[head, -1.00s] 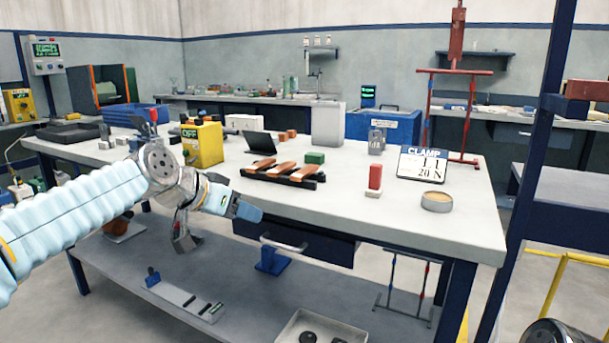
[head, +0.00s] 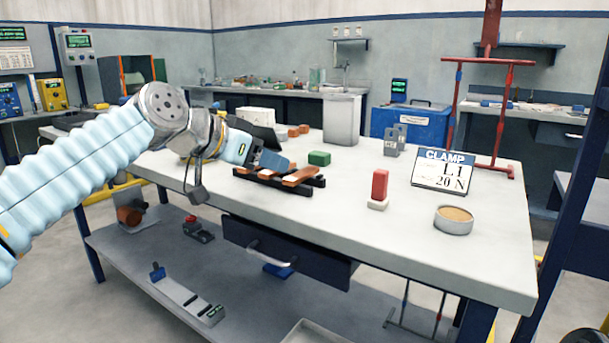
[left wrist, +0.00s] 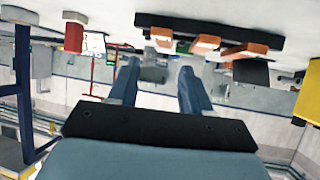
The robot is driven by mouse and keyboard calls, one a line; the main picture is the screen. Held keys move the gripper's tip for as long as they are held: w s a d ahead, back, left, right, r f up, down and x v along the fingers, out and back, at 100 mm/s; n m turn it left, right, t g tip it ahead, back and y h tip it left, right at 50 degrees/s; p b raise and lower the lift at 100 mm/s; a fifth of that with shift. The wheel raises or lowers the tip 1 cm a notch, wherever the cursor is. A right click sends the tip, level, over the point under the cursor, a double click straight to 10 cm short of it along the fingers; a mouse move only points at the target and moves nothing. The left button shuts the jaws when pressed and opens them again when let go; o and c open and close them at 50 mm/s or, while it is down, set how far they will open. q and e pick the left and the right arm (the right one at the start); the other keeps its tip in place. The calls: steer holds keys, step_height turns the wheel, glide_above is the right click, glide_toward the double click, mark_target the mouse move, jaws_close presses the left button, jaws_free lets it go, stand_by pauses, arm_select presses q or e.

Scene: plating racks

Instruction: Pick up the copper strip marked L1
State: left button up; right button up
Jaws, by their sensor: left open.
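Copper strips lie across a black rack (head: 318,182) on the worktable; one strip (head: 300,177) shows clearly, and others are partly hidden behind my left gripper. In the left wrist view, three copper strips (left wrist: 205,43) show along the rack (left wrist: 215,27) at the top. No L1 mark is readable on any strip. My left gripper (head: 276,163) is over the left part of the rack in the head view. Its fingers (left wrist: 158,88) are open and empty, apart from the strips. A sign (head: 442,172) reads CLAMP, L1, 20 N. My right gripper is not in view.
A green block (head: 319,158) stands behind the rack. A red block (head: 380,184) and a round tin (head: 453,220) stand to its right. A red and blue frame stand (head: 508,110) rises behind the sign.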

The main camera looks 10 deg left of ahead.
mark_target(302, 173)
arm_select(q)
steer(key=x, duration=0.8)
steer(key=shift+w+a+p, duration=0.15)
steer(key=shift+p, duration=0.15)
jaws_close()
